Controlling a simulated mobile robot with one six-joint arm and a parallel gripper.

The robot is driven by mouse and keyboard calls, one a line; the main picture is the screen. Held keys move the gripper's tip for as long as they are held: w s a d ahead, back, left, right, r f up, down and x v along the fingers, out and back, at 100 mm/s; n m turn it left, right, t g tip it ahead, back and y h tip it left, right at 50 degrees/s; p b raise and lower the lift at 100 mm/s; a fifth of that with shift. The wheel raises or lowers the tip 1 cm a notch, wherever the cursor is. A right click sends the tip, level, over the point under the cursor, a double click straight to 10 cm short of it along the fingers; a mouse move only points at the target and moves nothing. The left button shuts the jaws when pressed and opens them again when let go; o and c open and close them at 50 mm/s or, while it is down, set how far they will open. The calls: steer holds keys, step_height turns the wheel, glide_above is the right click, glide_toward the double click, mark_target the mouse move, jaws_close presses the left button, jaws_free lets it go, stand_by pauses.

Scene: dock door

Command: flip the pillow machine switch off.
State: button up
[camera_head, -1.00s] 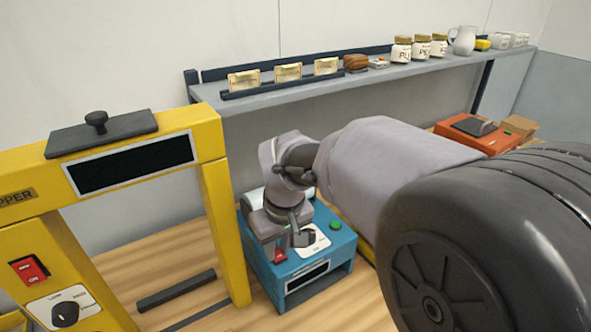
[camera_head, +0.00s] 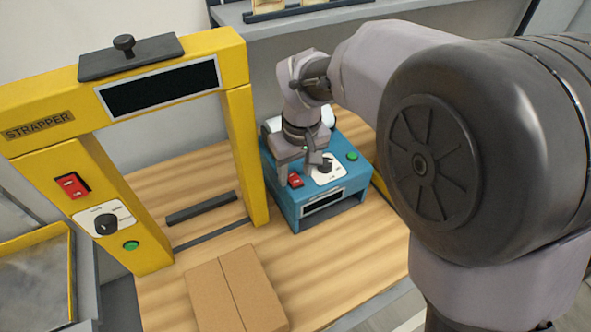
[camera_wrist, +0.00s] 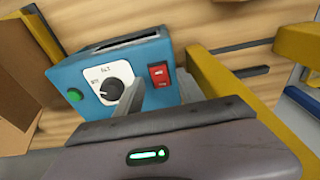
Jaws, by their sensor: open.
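The blue machine (camera_head: 345,190), which I take to be the pillow machine, stands on the wooden table right of the yellow strapper. Its red rocker switch (camera_head: 296,181) is at the left of its sloped face, beside a white dial plate (camera_head: 328,172) and a green button (camera_head: 352,156). My gripper (camera_head: 303,168) is open and empty above this face, close to the switch. In the wrist view the switch (camera_wrist: 159,75) shows between the two fingers, beyond their tips; I cannot tell whether they touch the machine. The switch's labels are too small to read.
The yellow strapper (camera_head: 240,120) stands left, with its own red switch (camera_head: 72,185), dial (camera_head: 106,224) and green button (camera_head: 131,245). A cardboard box (camera_head: 236,290) lies in front. A grey shelf (camera_head: 300,22) runs behind. The table right of the box is clear.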

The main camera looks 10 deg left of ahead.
mark_target(300, 190)
step_height(300, 190, up, 17)
steer(key=s+d+p, duration=0.1)
steer(key=p, duration=0.5)
steer(key=shift+s+d, duration=0.15)
steer(key=shift+s, duration=0.25)
steer(key=s+d+f+m+t+b, duration=0.2)
steer(key=s+d+f+m+b, duration=0.2)
steer(key=s+d+m, duration=0.2)
steer(key=s+d+f+m+t+y+b, duration=0.1)
steer(key=s+d+f+m+b, duration=0.3)
steer(key=s+d, duration=0.6)
steer(key=shift+s+d+f+m+t, duration=0.2)
steer(key=shift+s+f+m+t, duration=0.3)
steer(key=shift+s+m+t, duration=0.3)
steer(key=shift+w, duration=0.1)
